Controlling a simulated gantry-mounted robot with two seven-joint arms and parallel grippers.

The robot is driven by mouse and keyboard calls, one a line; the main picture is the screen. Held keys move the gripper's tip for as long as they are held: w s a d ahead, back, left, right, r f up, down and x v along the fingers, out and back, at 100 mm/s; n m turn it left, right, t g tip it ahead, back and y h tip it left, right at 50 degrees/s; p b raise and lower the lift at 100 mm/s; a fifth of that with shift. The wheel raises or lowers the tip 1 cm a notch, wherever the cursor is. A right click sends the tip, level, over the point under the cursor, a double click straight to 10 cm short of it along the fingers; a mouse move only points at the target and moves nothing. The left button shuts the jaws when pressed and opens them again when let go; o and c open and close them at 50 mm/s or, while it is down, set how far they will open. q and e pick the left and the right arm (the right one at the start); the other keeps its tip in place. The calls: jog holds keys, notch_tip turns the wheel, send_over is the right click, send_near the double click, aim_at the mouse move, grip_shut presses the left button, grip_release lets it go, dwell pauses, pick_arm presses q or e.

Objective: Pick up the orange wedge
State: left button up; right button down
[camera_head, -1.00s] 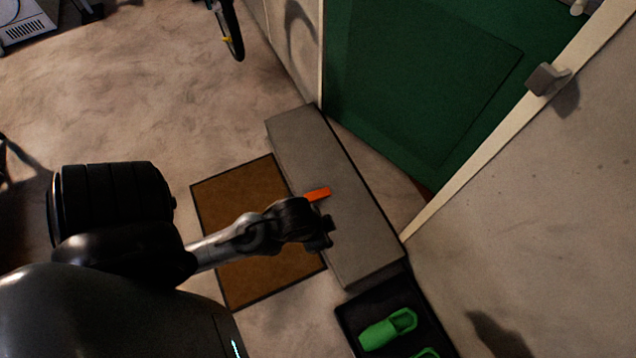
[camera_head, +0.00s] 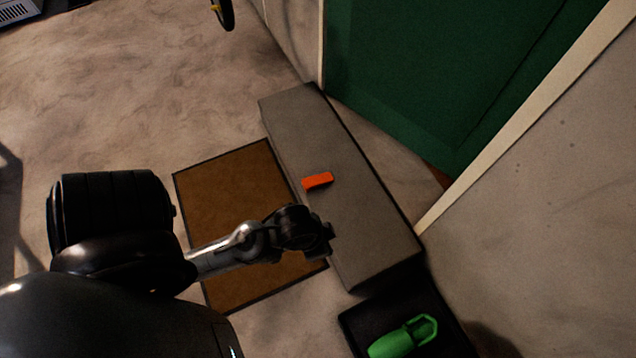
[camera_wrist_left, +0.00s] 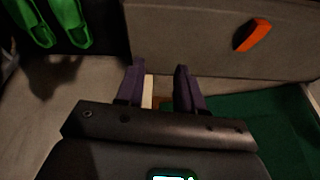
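The orange wedge (camera_head: 318,181) lies on top of the grey step (camera_head: 355,215), near its left long edge, in the head view. It also shows in the left wrist view (camera_wrist_left: 253,35), at the upper right. My left gripper (camera_head: 326,240) is below the wedge in the head view, over or beside the step and apart from the wedge. In the left wrist view its two dark fingers (camera_wrist_left: 160,85) stand apart with nothing between them. My right gripper is in neither view.
A brown mat (camera_head: 235,190) lies left of the step. A black tray (camera_head: 350,320) with green shoes (camera_head: 404,336) is at the step's near end; the shoes also show in the wrist view (camera_wrist_left: 70,22). A green door (camera_head: 420,80) and a wall (camera_head: 560,220) stand to the right.

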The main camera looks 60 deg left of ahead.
pick_arm(q)
jog(key=shift+o, duration=0.3)
jog(key=o, duration=0.7)
jog(key=shift+c, duration=0.2)
jog(key=shift+f, duration=0.1)
